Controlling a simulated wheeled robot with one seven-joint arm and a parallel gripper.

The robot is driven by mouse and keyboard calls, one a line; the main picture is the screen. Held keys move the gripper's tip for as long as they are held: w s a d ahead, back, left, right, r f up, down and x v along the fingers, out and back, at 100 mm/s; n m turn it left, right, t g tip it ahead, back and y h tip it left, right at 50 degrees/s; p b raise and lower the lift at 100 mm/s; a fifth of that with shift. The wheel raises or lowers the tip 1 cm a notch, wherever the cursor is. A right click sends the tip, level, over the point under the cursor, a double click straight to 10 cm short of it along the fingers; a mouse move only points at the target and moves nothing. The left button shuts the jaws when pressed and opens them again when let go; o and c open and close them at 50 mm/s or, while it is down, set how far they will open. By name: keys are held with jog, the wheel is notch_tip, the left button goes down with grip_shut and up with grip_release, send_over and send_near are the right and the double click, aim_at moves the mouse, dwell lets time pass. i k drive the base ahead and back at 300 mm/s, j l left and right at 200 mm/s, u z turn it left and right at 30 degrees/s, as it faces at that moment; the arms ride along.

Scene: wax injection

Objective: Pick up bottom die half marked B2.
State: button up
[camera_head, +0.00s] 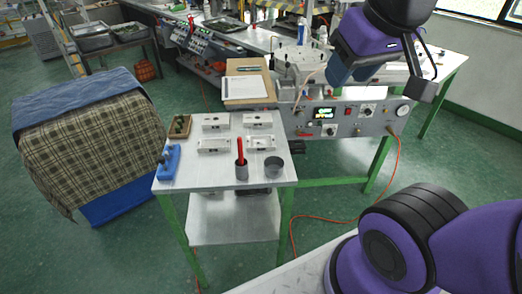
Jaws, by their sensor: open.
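Several pale metal die halves lie apart in two rows on a small light-topped table (208,181). The back row has a left block (215,121) and a right block (258,120). The front row has a left block (213,146) and a right block (261,143). Their markings are too small to read, so I cannot tell which is B2. My gripper (382,82) is at the upper right, in front of the wax machine and well away from the blocks. It is open, with nothing seen in it; its fingertips are hard to make out.
A grey cup (242,172) with a red tool and a dark round tin (273,166) stand at the table's front. A blue holder (168,162) and a brown tray (180,126) are at left. A clipboard (246,88) lies behind. The wax machine (338,119) adjoins at right.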

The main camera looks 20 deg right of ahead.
aim_at(265, 142)
jog(key=i+j, duration=0.15)
jog(key=j, duration=0.2)
jog(key=i+j, duration=0.2)
jog(key=j, duration=0.15)
jog(key=i+j+z, duration=0.1)
jog(key=j, duration=0.2)
jog(key=i+j, duration=0.2)
jog(key=j, duration=0.15)
jog(key=i+j, duration=0.15)
jog(key=j, duration=0.25)
jog(key=j+z, duration=0.1)
jog(key=z, duration=1.15)
